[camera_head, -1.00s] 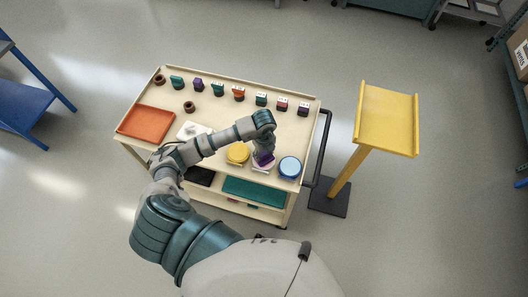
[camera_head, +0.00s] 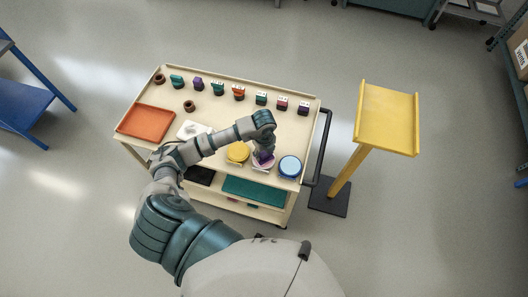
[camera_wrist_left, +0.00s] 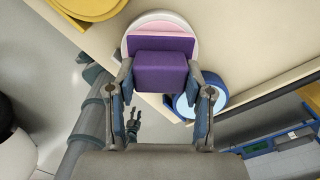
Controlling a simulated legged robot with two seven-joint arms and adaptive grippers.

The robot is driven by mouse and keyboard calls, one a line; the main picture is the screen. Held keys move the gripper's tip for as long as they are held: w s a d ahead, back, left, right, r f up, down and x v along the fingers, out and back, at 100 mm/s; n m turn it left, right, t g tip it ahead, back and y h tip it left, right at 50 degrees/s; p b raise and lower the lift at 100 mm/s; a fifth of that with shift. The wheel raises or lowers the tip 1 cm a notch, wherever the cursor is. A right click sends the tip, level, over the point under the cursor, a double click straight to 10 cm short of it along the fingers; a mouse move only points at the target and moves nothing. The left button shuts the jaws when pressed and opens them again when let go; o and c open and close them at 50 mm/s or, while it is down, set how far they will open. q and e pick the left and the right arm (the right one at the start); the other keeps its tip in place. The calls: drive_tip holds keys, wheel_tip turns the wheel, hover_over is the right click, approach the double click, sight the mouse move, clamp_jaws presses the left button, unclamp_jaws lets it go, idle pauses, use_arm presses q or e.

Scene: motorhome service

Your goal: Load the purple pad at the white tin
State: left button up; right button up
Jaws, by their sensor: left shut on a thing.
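My left gripper (camera_wrist_left: 160,100) is shut on the purple pad (camera_wrist_left: 162,75), a block with a wider purple part at its far side. The white tin (camera_wrist_left: 130,42), round with a pink inside, lies directly behind the pad in the left wrist view. In the head view the pad (camera_head: 263,156) is over the tin (camera_head: 257,167), and the arm partly hides both. I cannot tell whether the pad touches the tin's inside. A small dark gripper (camera_wrist_left: 132,122), seemingly my right one, hangs low in the left wrist view with its fingers apart.
The yellow tin (camera_head: 237,152) stands left of the white tin and the blue tin (camera_head: 290,167) close on its right. An orange tray (camera_head: 146,122) and several coloured blocks stand on the cart (camera_head: 222,123). A yellow stand (camera_head: 387,118) is to the right.

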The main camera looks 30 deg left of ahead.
sight(264, 152)
use_arm(q)
drive_tip(key=shift+f, duration=0.1)
idle(0.3)
wheel_tip(264, 152, up, 7)
drive_tip(key=p, duration=0.5)
drive_tip(key=shift+p, duration=0.3)
idle(0.6)
